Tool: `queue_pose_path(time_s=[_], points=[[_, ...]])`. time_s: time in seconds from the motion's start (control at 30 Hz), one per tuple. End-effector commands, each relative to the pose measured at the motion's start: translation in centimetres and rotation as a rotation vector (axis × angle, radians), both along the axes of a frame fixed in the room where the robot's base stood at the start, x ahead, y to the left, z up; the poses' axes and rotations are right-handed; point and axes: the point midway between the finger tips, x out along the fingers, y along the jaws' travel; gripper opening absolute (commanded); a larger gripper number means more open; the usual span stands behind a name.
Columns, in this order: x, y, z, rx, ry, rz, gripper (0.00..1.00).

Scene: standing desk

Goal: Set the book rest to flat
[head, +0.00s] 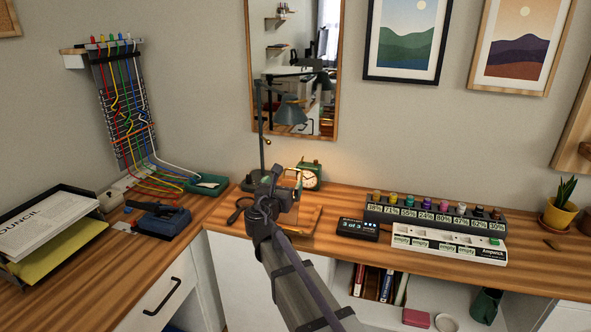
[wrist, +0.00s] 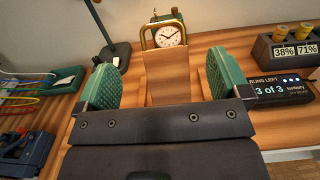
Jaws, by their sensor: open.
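The book rest (wrist: 167,78) shows in the wrist view as a wooden panel with a brass bar at its top, in front of a round clock. It appears tilted up, but its exact angle is hard to tell. In the head view its wooden board (head: 306,217) is partly hidden behind my arm. My gripper (wrist: 159,62) is open, with its green-padded fingers to the left and right of the panel and nothing held. In the head view my gripper (head: 276,186) is just above the rest. The rest's lower part is hidden behind my gripper body in the wrist view.
A green clock (head: 309,176) stands behind the rest and a desk lamp (head: 262,150) behind to the left. A small display box (head: 358,228) and a rack of coloured bottles (head: 432,214) are to the right. Cables and a paper tray (head: 52,232) are at left.

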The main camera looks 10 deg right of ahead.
Motion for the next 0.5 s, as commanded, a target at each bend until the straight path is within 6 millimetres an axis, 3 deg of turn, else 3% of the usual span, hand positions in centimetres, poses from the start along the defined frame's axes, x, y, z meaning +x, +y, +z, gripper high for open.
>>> queue_pose_path(time_s=[0.4, 0.5], points=[[7.7, -4.0, 0.0, 0.004, -0.001, -0.004, 0.94], [8.9, -4.6, 0.0, 0.005, -0.001, -0.003, 0.94]])
